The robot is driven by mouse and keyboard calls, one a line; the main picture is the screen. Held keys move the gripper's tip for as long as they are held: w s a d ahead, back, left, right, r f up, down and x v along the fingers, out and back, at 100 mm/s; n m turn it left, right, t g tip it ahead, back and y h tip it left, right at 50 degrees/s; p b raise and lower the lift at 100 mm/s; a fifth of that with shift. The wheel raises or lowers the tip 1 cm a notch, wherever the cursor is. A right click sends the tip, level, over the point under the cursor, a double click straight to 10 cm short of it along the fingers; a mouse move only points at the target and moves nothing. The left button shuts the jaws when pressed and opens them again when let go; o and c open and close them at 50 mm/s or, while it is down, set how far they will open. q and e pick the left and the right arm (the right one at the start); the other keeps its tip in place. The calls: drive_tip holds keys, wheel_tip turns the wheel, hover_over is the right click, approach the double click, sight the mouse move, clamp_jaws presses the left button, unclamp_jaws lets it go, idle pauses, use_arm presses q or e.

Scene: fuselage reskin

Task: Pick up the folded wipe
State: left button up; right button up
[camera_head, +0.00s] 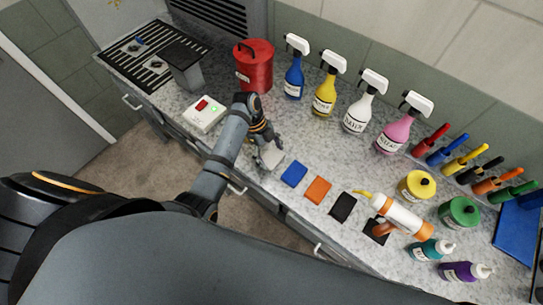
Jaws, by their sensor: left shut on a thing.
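My left gripper (266,147) reaches down over the front part of the speckled counter, left of a row of flat coloured squares. It is shut on a pale, whitish piece (269,158) that looks like the folded wipe. The fingers partly cover it, and I cannot tell whether it touches the counter. My right gripper is not in view.
Blue (294,174), orange (318,190) and black (343,207) squares lie right of the gripper. Several spray bottles (358,113), a red can (254,68) and a white box (205,115) stand behind.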

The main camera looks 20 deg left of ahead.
sight(268, 159)
use_arm(q)
drive_tip(key=shift+r, duration=0.1)
drive_tip(key=shift+r+b, duration=0.25)
drive_tip(key=shift+b, duration=0.1)
drive_tip(key=r, duration=0.1)
drive_tip(key=s+r+b, duration=0.1)
drive_tip(key=r, duration=0.1)
drive_tip(key=shift+s+a+r, duration=0.15)
drive_tip(key=shift+a+r, duration=0.1)
drive_tip(key=shift+r, duration=0.15)
drive_tip(key=s+a+r+p, duration=0.3)
drive_tip(key=s+r+p, duration=0.2)
drive_tip(key=s+r, duration=0.3)
drive_tip(key=s, duration=0.4)
drive_tip(key=shift+a+r+p, duration=0.2)
drive_tip(key=shift+r+p, duration=0.05)
drive_tip(key=shift+p, duration=0.15)
drive_tip(key=shift+s, duration=0.1)
